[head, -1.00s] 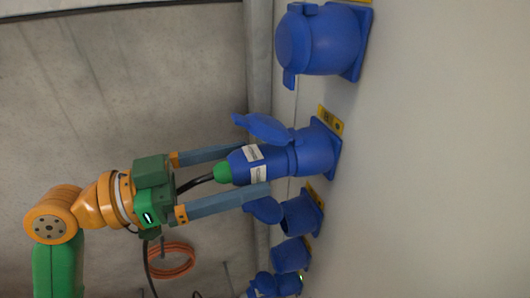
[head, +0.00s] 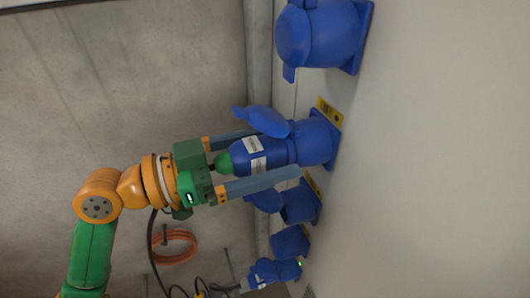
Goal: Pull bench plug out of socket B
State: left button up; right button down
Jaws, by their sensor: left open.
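The bench plug (head: 243,158), blue with white labels and a green rear end, sits in a blue wall socket (head: 318,142) with a yellow tag (head: 330,112). The tag's letter is too small to read surely. The socket's blue lid (head: 262,121) stands open above the plug. My left gripper (head: 276,154) is open, its two long grey fingers on either side of the plug, one above and one below. The upper finger is partly hidden behind the lid and plug; contact cannot be told. My right gripper is not in view.
A larger blue socket (head: 325,38) with its lid shut is above. Below are more blue sockets (head: 300,203) (head: 290,242) and another plug (head: 263,273) in a socket near a small green light. An orange hose coil (head: 174,249) and black cables hang at the lower left.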

aim_at(223, 164)
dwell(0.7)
pick_arm(q)
grip_shut()
jog(key=shift+a+f+b, duration=0.1)
jog(key=shift+a+b, duration=0.05)
jog(key=shift+b, duration=0.2)
jog(key=shift+s+a, duration=0.1)
jog(key=shift+b+v, duration=0.35)
jog(key=shift+v, duration=1)
jog(key=shift+s+a+b, duration=0.1)
jog(key=shift+a+b, duration=0.25)
jog(key=shift+b+v, duration=0.45)
jog(key=shift+v, duration=0.55)
